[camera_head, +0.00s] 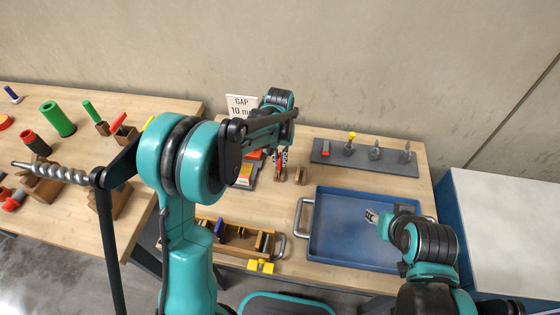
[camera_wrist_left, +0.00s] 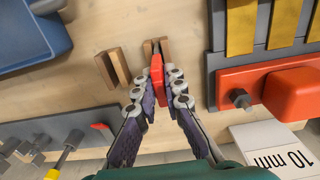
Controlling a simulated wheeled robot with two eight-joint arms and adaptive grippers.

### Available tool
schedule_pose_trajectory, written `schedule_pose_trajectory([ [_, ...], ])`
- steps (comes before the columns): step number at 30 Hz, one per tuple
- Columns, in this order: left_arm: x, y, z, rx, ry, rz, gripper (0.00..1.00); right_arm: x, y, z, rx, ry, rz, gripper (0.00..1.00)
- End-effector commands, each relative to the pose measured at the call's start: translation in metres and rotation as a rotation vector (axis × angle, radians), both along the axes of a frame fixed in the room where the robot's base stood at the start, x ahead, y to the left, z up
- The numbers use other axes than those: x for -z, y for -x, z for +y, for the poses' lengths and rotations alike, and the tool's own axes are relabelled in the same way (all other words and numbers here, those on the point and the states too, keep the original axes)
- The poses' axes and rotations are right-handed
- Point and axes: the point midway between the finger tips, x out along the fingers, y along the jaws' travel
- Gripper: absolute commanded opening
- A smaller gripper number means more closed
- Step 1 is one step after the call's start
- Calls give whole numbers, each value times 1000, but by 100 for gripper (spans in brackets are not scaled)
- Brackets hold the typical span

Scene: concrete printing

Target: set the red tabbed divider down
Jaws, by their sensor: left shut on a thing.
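My left gripper (camera_head: 281,157) is shut on the red tabbed divider, seen edge-on between the fingertips (camera_wrist_left: 158,90) in the left wrist view. The divider (camera_wrist_left: 156,68) is a thin red piece. Its far end overlaps a small slotted wooden block (camera_wrist_left: 164,44); I cannot tell whether it is in the slot or above it. A second slotted wooden block (camera_wrist_left: 122,66) stands to its left, empty; it also shows in the head view (camera_head: 300,175). My right gripper (camera_head: 371,215) is over the blue tray, and its fingers are too small to read.
The blue tray (camera_head: 335,255) fills the table's right front. A grey rack (camera_head: 365,160) with several upright tools is behind it. A grey-and-red fixture (camera_wrist_left: 290,90) stands close right of the left gripper, by a "10 mm" sign (camera_wrist_left: 275,150). A wooden box (camera_head: 235,238) lies in front.

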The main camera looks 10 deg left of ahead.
Motion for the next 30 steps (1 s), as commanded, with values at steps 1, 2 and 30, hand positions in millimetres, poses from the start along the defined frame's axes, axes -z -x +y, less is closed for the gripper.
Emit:
schedule_pose_trajectory([
  [1, -1, 0, 0, 0, 0, 0, 0, -1, 0, 0, 0, 0, 0, 40],
  [2, -1, 0, 0, 0, 0, 0, 0, -1, 0, 0, 0, 0, 0, 40],
  [30, -46, 0, 0, 0, 0, 0, 30, -18, 0, 0, 0, 0, 0, 40],
])
